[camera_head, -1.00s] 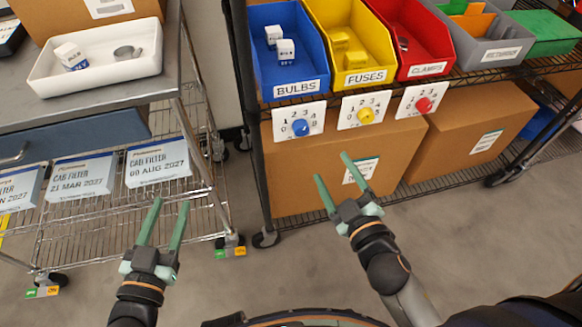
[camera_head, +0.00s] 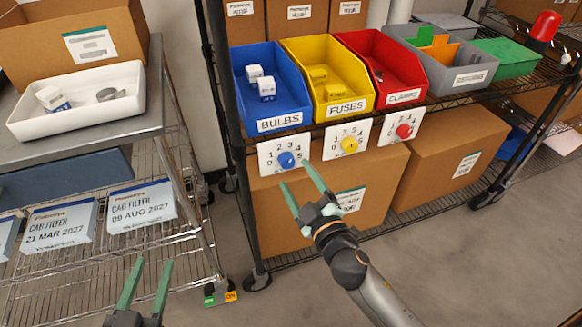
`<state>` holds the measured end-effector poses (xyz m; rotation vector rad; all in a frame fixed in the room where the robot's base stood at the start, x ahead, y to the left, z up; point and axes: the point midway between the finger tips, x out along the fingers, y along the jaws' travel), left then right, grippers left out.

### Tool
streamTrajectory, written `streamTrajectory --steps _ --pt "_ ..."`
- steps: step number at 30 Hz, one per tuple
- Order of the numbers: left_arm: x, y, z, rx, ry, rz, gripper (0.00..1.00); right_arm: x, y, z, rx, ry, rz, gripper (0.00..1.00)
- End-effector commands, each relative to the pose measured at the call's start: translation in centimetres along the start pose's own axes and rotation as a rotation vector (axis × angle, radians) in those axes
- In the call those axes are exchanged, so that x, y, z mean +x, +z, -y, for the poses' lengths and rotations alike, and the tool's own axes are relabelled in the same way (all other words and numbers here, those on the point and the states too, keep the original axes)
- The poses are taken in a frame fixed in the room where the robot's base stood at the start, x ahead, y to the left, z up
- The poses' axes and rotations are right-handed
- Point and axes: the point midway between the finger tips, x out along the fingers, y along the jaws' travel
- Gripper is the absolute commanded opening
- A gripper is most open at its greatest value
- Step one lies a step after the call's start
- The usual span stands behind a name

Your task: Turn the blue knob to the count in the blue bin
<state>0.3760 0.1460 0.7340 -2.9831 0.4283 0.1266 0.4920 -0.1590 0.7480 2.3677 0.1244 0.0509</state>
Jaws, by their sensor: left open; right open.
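The blue knob (camera_head: 287,160) sits on a white numbered dial card (camera_head: 267,160) below the blue bin. Its pointer direction is too small to tell. The blue bin (camera_head: 283,108), labelled BULBS, stands on the shelf with two small white boxes (camera_head: 266,90) visible in it. My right gripper (camera_head: 298,174) is open and empty, its fingertips just below and beside the blue knob in the picture; I cannot tell whether they touch the card. My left gripper (camera_head: 152,262) is open and empty at the lower left, in front of the wire cart.
Yellow (camera_head: 350,109) and red bins (camera_head: 408,84) stand to the right, with a yellow knob (camera_head: 349,145) and red knob (camera_head: 404,131) below. Cardboard boxes (camera_head: 440,165) fill the lower shelf. A metal cart (camera_head: 160,130) with a white tray (camera_head: 75,120) stands left. Floor between is clear.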

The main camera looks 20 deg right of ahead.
Motion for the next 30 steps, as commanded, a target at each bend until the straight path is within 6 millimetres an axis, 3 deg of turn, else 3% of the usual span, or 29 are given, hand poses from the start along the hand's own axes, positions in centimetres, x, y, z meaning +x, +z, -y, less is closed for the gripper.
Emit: streamTrajectory --steps 9,21,30 --pt "0.0 -0.5 0.0 0.006 -0.002 -0.026 0.5 3.5 0.0 0.0 0.0 0.0 0.0 0.75" --pt "0.0 -0.8 0.1 0.009 -0.003 -0.034 0.5 3.9 0.0 0.0 0.0 -0.001 0.001 0.74" --pt "0.1 -1.0 0.1 0.011 -0.003 -0.039 0.5 3.9 0.0 0.0 0.0 -0.001 0.001 0.4"
